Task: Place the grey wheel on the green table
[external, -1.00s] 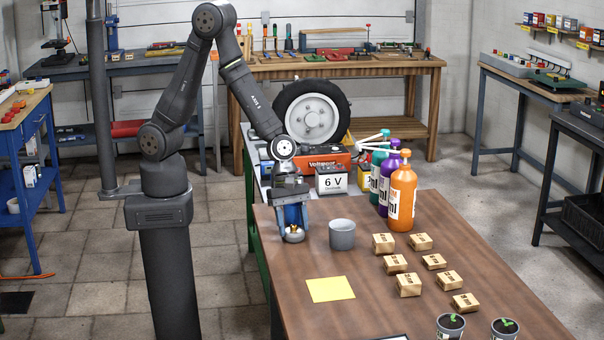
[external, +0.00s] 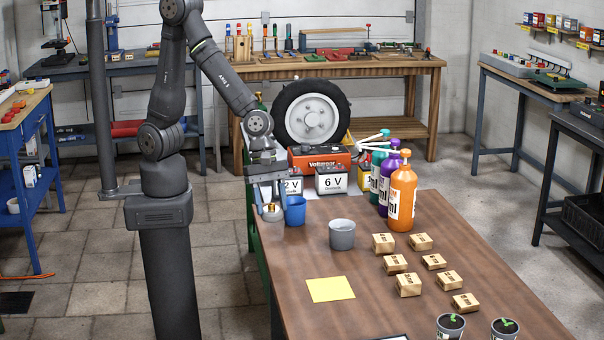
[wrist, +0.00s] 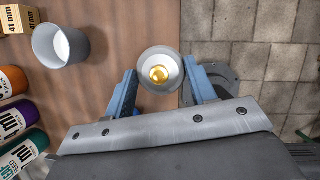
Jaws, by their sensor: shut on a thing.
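The green table (external: 262,250) stands behind the brown one. Its green side shows at the left, and my gripper and the things on it hide much of its top.
On the green table stand a big tyred wheel (external: 312,113), an orange-red battery (external: 320,161) and a 6 V battery (external: 331,181). A blue cup-like thing (external: 295,211) is just right of my gripper. A grey cup (external: 342,235) and bottles (external: 402,198) stand on the brown table (external: 380,315).

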